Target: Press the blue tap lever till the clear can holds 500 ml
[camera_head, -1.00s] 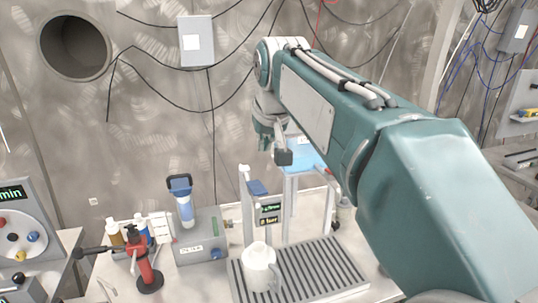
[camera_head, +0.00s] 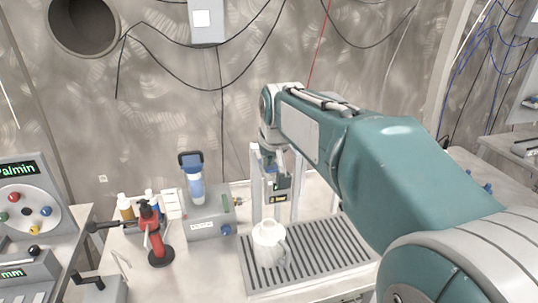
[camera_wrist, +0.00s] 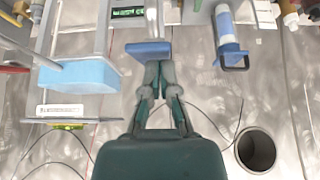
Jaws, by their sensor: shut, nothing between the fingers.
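The blue tap lever (camera_wrist: 148,48) shows in the wrist view as a flat blue paddle on a pale stem. My gripper (camera_wrist: 158,68) is shut and empty, its fingertips right at the paddle's edge; I cannot tell whether they touch. In the head view my gripper (camera_head: 270,163) hangs down over the tap stand and hides most of the lever. The clear can (camera_head: 268,245), a pale jug with a handle, stands upright on the slatted drip tray (camera_head: 325,255) below the tap. Its fill level cannot be made out. A small display (camera_head: 279,197) sits on the stand, its digits unreadable.
A grey box (camera_head: 208,222) with a blue-capped cylinder (camera_head: 193,180) stands left of the tap. A red tool (camera_head: 154,235) and bottles are further left. A light-blue slab (camera_wrist: 75,75) lies beside the lever in the wrist view. The tray's right part is clear.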

